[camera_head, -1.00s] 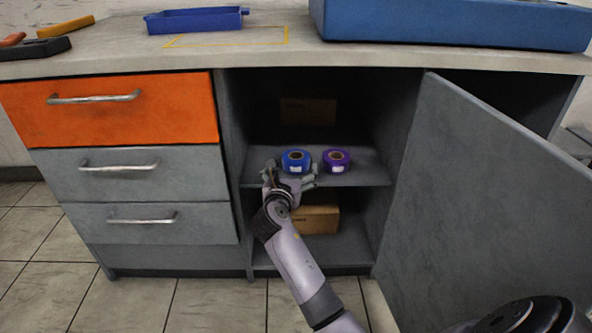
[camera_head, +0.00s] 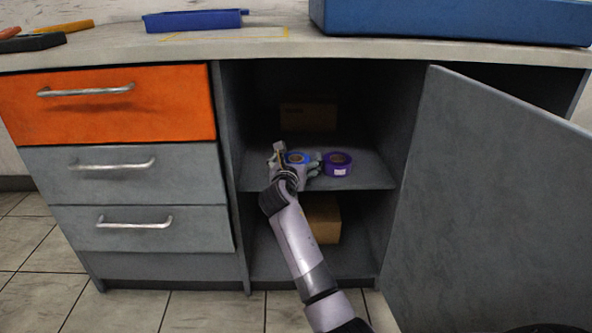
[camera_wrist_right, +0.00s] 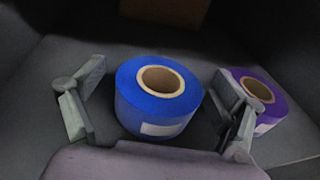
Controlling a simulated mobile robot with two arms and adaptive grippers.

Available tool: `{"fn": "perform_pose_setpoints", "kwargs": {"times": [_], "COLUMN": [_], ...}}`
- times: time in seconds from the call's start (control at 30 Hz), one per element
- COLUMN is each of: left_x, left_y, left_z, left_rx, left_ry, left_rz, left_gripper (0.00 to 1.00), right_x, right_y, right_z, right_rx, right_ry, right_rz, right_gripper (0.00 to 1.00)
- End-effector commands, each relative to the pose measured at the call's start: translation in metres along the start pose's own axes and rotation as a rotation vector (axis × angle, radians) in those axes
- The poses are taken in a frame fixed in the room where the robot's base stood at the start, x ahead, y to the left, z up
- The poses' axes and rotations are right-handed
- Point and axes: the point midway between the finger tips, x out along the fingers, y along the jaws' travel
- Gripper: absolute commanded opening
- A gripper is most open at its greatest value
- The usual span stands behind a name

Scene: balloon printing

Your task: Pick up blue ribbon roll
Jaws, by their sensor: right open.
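The blue ribbon roll (camera_head: 297,157) stands on the cabinet's middle shelf, partly hidden by my right gripper (camera_head: 296,163) in the head view. In the right wrist view the blue ribbon roll (camera_wrist_right: 146,103) lies flat with its cardboard core facing up and a white label on its near side. My right gripper (camera_wrist_right: 158,108) is open, with one finger on each side of the roll. A gap shows between the left finger and the roll; the right finger is closer to it. My left gripper is not in view.
A purple ribbon roll (camera_head: 337,164) stands just right of the blue one, close to my right finger. A cardboard box (camera_head: 308,115) is behind on the shelf, and another box (camera_head: 324,219) is below. The open cabinet door (camera_head: 480,200) stands at the right.

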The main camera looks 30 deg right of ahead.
Motion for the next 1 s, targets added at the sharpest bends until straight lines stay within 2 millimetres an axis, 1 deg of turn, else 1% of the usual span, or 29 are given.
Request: {"fn": "perform_pose_setpoints", "kwargs": {"times": [0.2,1.0], "left_x": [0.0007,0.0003], "left_y": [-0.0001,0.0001], "left_z": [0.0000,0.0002], "left_rx": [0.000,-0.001], "left_ry": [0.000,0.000], "left_rz": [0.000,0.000], "left_gripper": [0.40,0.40], "right_x": [0.0001,-0.0002], "right_y": [-0.0001,0.0001], "right_z": [0.0005,-0.0001], "right_rx": [0.000,0.000], "right_ry": [0.000,0.001], "right_rz": [0.000,0.000], "right_gripper": [0.89,0.36]}}
